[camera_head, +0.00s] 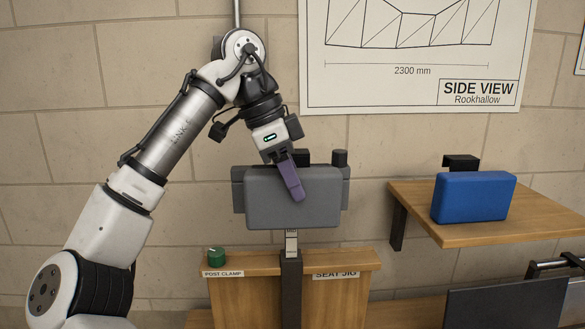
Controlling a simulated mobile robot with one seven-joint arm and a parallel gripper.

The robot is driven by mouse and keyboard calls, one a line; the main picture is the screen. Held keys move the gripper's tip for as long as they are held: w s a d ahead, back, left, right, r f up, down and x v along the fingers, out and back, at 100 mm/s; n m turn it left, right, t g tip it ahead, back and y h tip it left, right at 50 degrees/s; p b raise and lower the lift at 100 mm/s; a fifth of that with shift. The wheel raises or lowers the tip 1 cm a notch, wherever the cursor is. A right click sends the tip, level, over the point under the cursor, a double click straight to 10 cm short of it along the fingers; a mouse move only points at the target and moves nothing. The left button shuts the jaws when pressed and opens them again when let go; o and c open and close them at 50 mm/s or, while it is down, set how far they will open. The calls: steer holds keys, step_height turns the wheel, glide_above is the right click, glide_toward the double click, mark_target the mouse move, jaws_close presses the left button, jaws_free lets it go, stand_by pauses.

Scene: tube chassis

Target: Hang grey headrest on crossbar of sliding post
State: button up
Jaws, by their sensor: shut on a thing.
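The grey headrest (310,205) is a padded block in front of the top of the post, broad face toward the camera. My gripper (291,186) reaches down from above and is shut on it, with one purple finger across its front face. A black piece (301,157) shows at the headrest's top edge. The sliding post (292,243) rises from the seat jig below. Dark grey parts (238,197) stick out on both sides behind the headrest; they may be the crossbar. The headrest hides the post top, so I cannot tell whether the headrest touches or hangs on it.
A green knob (216,255) marked post clamp sits on the wooden seat jig (240,298). A blue headrest (473,197) with a black hook stands on a wooden shelf (540,225) at the right. A dark panel (505,305) is below the shelf. The wall is close behind.

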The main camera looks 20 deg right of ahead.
steer(key=shift+f, duration=0.4)
steer(key=o, duration=1.2)
steer(key=shift+r, duration=0.1)
steer(key=shift+r, duration=0.1)
